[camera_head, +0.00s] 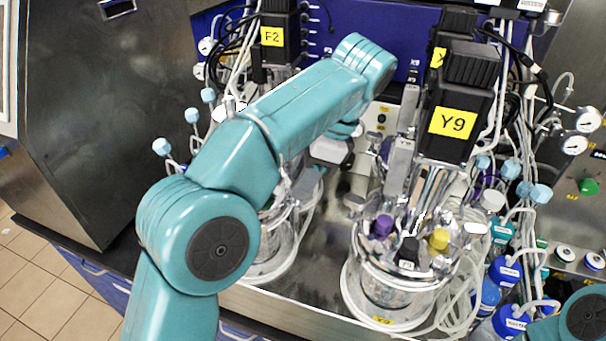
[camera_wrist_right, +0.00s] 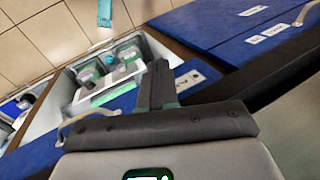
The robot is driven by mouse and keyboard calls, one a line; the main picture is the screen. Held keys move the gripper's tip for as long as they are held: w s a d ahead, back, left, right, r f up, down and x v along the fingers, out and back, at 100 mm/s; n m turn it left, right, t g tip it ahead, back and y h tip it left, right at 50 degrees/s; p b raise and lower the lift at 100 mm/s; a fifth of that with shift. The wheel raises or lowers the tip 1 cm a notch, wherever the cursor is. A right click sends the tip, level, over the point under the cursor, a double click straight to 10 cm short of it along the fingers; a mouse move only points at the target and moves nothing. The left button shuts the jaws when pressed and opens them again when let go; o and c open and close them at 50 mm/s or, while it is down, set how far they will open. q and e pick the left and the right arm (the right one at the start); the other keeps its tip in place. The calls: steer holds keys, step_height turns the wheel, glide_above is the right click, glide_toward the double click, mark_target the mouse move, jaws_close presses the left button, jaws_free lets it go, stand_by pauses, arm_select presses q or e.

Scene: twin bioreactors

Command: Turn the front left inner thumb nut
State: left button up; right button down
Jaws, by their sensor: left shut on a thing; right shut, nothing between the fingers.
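In the head view, the left glass vessel (camera_head: 270,262) stands largely behind my left arm. My left gripper (camera_head: 311,178) is at the right side of its lid, pointing down, shut on a small part there. That part is hidden by the gripper and arm, and looks to be the thumb nut. The right glass vessel (camera_head: 385,290), labelled Y9, stands apart to the right with purple, black and yellow caps on its lid. In the right wrist view, my right gripper (camera_wrist_right: 161,84) is shut and empty, with its dark fingers together, away from the vessels.
Tall black motors (camera_head: 462,85) rise over the right vessel. Tubes and blue-capped bottles (camera_head: 505,270) crowd its right side. A dark steel cabinet (camera_head: 90,110) stands at the left.

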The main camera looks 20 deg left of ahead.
arm_select(q)
steer(key=o, duration=1)
